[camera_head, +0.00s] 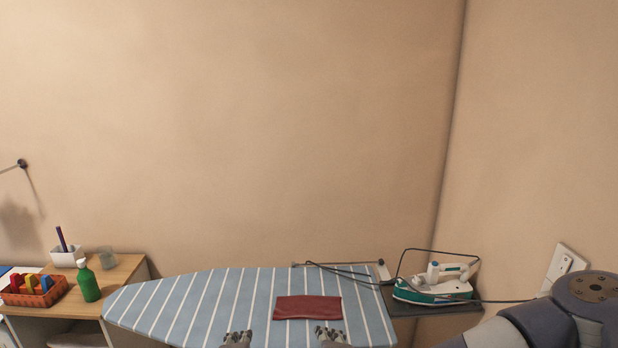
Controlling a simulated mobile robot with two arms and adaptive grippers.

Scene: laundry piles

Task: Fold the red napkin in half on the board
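The red napkin (307,307) lies flat as a wide, short rectangle on the striped blue and white ironing board (215,295), right of the board's middle. My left gripper (237,337) shows only its tips at the bottom edge, left of the napkin and apart from it. My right gripper (329,333) shows its tips just in front of the napkin's near right edge; I cannot tell whether it touches. Both grippers are mostly cut off by the frame, and the gap between their fingers is too small to judge.
A teal and white iron (433,286) with a cord stands on a dark rest (440,309) at the board's right end. A wooden desk (122,270) at left holds a green bottle (88,283) and an orange basket (36,297). The board left of the napkin is clear.

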